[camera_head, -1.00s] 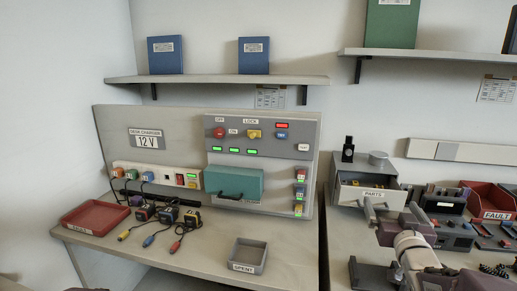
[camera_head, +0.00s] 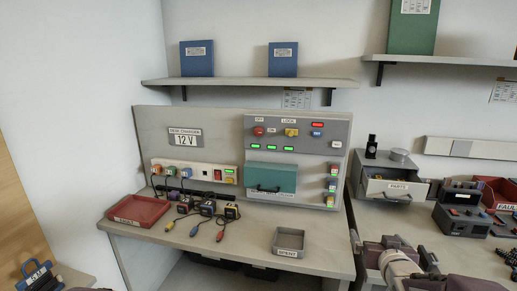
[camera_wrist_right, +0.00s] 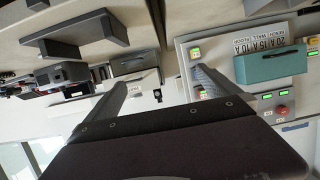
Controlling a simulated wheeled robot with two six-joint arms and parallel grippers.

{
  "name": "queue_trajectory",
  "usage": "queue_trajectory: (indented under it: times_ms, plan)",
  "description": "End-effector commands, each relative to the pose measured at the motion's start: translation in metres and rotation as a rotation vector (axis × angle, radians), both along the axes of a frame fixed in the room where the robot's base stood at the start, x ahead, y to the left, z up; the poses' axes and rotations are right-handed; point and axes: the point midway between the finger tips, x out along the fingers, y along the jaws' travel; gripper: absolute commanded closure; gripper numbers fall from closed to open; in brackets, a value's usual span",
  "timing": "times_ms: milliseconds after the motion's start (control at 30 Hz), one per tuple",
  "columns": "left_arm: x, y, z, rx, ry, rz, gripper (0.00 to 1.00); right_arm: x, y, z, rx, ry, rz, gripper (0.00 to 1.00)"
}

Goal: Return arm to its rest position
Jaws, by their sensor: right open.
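My right arm (camera_head: 400,270) shows low at the right edge of the bench in the head view, cut off by the bottom of the picture. Its gripper (camera_head: 390,246) is partly hidden by the arm and the picture angle. In the right wrist view the two grey fingers of the right gripper (camera_wrist_right: 158,84) stand wide apart with nothing between them. My left gripper is not in view.
The parts drawer unit (camera_head: 392,180) and a dark device (camera_head: 462,218) stand right. A blue labelled object (camera_head: 38,276) is bottom left.

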Motion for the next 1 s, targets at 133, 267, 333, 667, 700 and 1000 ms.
queue_trajectory:
  times_ms: [133,267,333,667,700,1000]
  plan:
    - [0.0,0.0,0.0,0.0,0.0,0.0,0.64,-0.018,0.027,-0.048,0.035,0.187,0.027,0.0]
    - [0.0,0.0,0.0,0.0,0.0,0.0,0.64,-0.046,0.054,-0.091,0.062,0.376,0.06,0.0]
    - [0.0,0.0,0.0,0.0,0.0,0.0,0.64,-0.066,0.07,-0.114,0.076,0.488,0.083,0.0]
    - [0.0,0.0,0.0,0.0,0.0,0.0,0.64,-0.186,0.134,-0.185,0.114,0.998,0.214,0.0]
    - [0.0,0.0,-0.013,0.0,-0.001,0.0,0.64,-0.194,0.137,-0.201,0.118,1.03,0.221,0.0]
    - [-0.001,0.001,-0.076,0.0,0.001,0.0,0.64,-0.208,0.141,-0.268,0.145,1.092,0.206,0.0]
